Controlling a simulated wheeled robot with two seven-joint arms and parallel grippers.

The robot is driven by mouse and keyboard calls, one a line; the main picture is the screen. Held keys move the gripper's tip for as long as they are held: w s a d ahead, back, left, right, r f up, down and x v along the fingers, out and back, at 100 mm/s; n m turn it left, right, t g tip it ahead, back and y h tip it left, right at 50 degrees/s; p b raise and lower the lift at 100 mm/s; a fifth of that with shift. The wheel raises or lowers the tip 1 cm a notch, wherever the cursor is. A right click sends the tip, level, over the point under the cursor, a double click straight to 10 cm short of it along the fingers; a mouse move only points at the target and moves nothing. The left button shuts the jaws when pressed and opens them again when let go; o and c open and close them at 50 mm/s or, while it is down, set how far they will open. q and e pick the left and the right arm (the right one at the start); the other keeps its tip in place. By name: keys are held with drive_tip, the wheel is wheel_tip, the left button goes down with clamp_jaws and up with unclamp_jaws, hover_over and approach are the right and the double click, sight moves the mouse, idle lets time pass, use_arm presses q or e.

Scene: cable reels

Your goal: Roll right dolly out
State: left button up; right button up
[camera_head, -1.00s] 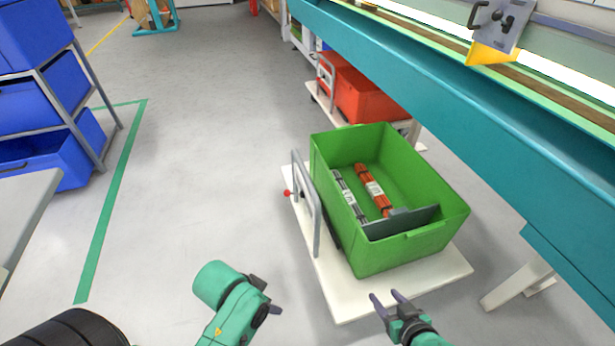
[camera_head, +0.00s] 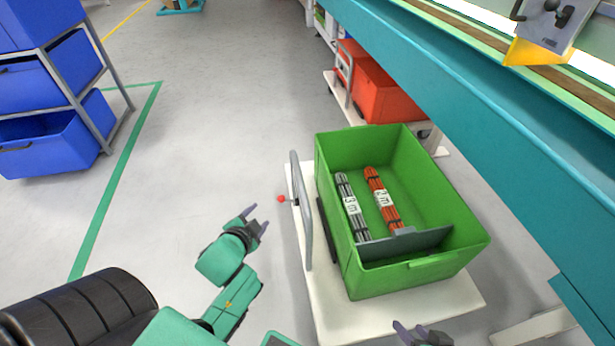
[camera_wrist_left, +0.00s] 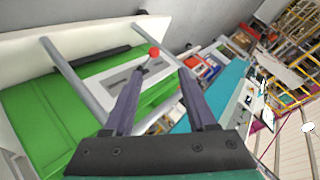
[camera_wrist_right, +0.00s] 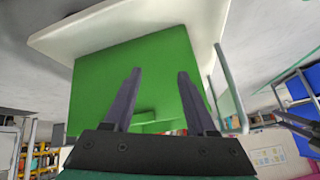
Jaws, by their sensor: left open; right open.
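The dolly (camera_head: 345,322) is a white platform carrying a green crate (camera_head: 455,225). A grey handle bar (camera_head: 303,215) stands along its left side, with a red knob (camera_head: 281,199) beside it. The crate holds a grey bundle marked 3m (camera_head: 353,208) and a red bundle marked 2m (camera_head: 383,199). My left gripper (camera_head: 254,221) is open and empty, left of the handle and apart from it. In the left wrist view the red knob (camera_wrist_left: 154,52) shows between its fingers (camera_wrist_left: 155,90). My right gripper (camera_head: 424,333) is open at the dolly's near edge; its fingers (camera_wrist_right: 157,95) face the green crate (camera_wrist_right: 125,85).
Another dolly with a red crate (camera_head: 385,92) stands farther back, under the teal workbench (camera_head: 450,95) on the right. A rack of blue bins (camera_head: 50,140) stands at the left. The grey floor (camera_head: 215,110) between is clear.

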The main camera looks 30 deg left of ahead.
sight(300, 180)
use_arm(q)
drive_tip(key=w+d+m+t+h+b, duration=0.1)
drive_tip(key=w+m, duration=0.3)
drive_tip(key=w, duration=0.1)
drive_tip(key=w+d+m+t+h+b, duration=0.1)
drive_tip(key=w+m+t+h+b, duration=0.1)
drive_tip(key=w+m, duration=0.3)
drive_tip(key=w+d+m+t+h+b, duration=0.1)
drive_tip(key=w+d+m+t+h, duration=0.1)
drive_tip(key=w+m, duration=0.2)
drive_tip(key=shift+w+d+r+m+b, duration=0.1)
drive_tip(key=shift+w+r+m+b, duration=0.1)
drive_tip(key=shift+w, duration=0.4)
drive_tip(key=shift+w+r+m+b, duration=0.1)
drive_tip(key=shift+w+m+b, duration=0.1)
drive_tip(key=shift+w, duration=0.35)
clamp_jaws()
drive_tip(key=shift+f, duration=0.1)
use_arm(e)
drive_tip(key=w+a+f+m+t+y, duration=0.1)
drive_tip(key=a+f+t+y, duration=0.1)
drive_tip(key=a+f+t, duration=0.2)
drive_tip(key=shift+a+f+t+y, duration=0.15)
drive_tip(key=shift+a+t+y, duration=0.25)
drive_tip(key=shift+a, duration=0.65)
